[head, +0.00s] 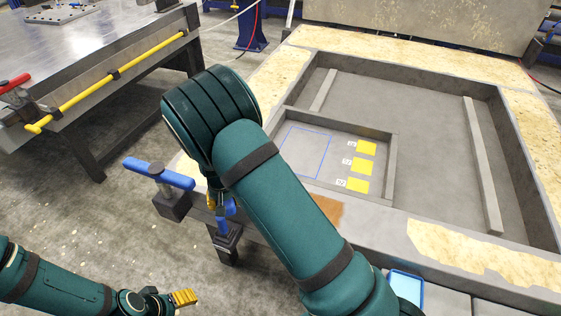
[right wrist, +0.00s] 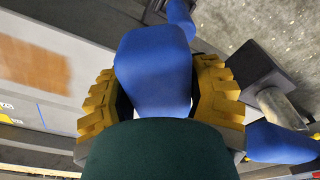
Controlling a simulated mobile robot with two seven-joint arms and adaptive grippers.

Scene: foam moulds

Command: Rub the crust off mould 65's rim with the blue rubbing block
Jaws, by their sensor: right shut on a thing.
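My right gripper (right wrist: 160,100) is shut on a blue block (right wrist: 150,70), which fills the space between its yellow fingers in the right wrist view. In the head view my right forearm hides most of this gripper. A large grey mould (head: 420,115) has pale, flaky crust (head: 450,246) on its front rim and on its other sides. A brown patch (head: 322,213) lies on the near rim, right of my right gripper; it also shows in the right wrist view (right wrist: 35,65). I cannot read a mould number. My left gripper (head: 183,298) is low at the left, its opening unclear.
A blue-handled clamp (head: 160,173) stands at the mould's left corner, close to my right gripper. Another dark clamp base (head: 228,240) is nearer. A smaller frame inside the mould holds yellow squares (head: 360,165). A blue-edged tray (head: 406,288) lies in front; a metal table (head: 100,50) stands left.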

